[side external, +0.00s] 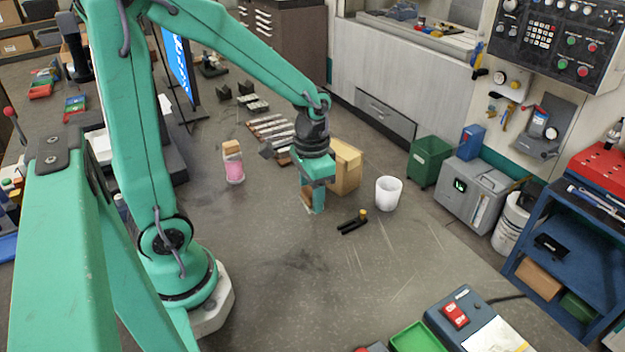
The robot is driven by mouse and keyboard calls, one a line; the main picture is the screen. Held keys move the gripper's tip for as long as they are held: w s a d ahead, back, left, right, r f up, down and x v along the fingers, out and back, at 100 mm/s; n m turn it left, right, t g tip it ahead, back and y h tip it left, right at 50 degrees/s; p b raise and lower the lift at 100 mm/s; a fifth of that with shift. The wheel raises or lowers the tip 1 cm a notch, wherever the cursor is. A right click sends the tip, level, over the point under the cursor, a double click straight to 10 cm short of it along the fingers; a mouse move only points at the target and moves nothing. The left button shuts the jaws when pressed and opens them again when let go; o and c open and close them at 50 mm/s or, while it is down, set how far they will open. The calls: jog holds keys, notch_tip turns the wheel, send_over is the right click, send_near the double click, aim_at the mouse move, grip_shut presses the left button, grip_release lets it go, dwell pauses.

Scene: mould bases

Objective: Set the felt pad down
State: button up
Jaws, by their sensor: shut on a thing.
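Only a little of the pad shows beside the green fingers; the rest is hidden. I cannot tell whether the pad touches the surface.
A tan block (346,168) stands close behind my gripper. A white cup (388,194) and a black tool (352,222) are to the right. A pink jar with a brown lid (234,166) stands to the left. The surface in front is clear.

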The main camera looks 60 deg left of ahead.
jog(key=s+d, duration=0.5)
jog(key=d, duration=0.5)
jog(key=s+d+n, duration=0.1)
jog(key=s+d, duration=0.4)
jog(key=d, duration=0.5)
jog(key=shift+s+d, duration=0.15)
jog(key=shift+r, duration=0.1)
send_over(338, 282)
notch_tip(338, 282, down, 7)
jog(key=shift+f, duration=2)
jog(key=shift+f, duration=0.1)
